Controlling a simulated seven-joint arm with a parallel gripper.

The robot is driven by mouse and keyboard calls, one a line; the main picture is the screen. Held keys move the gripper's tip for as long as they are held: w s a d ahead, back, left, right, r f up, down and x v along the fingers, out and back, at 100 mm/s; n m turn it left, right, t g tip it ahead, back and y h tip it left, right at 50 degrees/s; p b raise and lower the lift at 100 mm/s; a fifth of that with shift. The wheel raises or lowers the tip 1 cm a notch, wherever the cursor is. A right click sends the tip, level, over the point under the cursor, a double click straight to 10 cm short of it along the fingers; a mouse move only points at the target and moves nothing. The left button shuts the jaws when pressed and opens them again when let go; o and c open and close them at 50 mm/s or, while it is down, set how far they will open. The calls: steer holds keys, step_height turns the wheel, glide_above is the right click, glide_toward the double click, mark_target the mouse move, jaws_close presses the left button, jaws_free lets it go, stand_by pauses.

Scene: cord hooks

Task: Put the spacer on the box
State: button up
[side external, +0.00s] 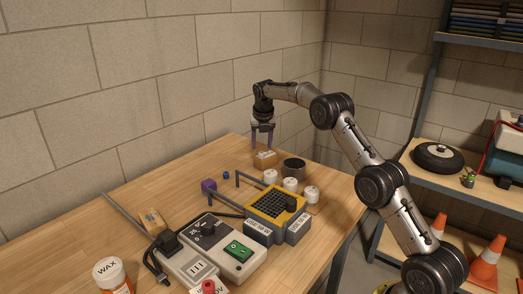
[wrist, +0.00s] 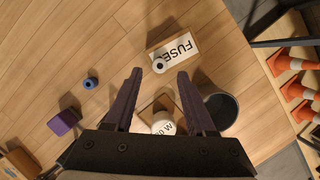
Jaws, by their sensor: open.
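The box (wrist: 184,48) has a white FUSES label in the wrist view, and it also shows as a small brown box (side external: 265,161) in the side view. A small pale ring with a dark centre (wrist: 160,66), seemingly the spacer, shows at the box's lower left corner and appears to rest on it. My gripper (side external: 263,147) is open just above the box. In the wrist view its purple fingers (wrist: 160,74) stand on either side of the ring, with gaps. Contact between ring and box is too small to confirm.
A small blue ring-like piece (wrist: 90,83) and a purple cube (wrist: 62,121) lie left. A dark cup (wrist: 221,108) and a white-topped piece (wrist: 163,124) stand close by. Several white spools (side external: 290,184), a yellow-topped unit (side external: 275,204) and a switch box (side external: 222,246) fill the front.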

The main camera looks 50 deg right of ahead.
steer(key=s+a+r+m+t, duration=0.1)
steer(key=s+a+r+m, duration=0.4)
steer(key=s+a+r, duration=0.3)
steer(key=s+a+r+m, duration=0.4)
steer(key=s+a+r, duration=0.2)
steer(key=r, duration=0.5)
steer(key=s+a+m+t+y, duration=0.1)
steer(key=s+a+m, duration=0.4)
steer(key=s, duration=0.4)
steer(key=s+a+m+t+y, duration=0.1)
steer(key=s+a+m, duration=0.35)
steer(key=s, duration=0.45)
steer(key=s+a+f+m, duration=0.3)
steer(key=s+f+m, duration=0.5)
steer(key=s, duration=0.4)
steer(key=shift+s+a, duration=0.15)
steer(key=shift+s, duration=0.1)
steer(key=shift+m, duration=0.25)
stand_by(1.5)
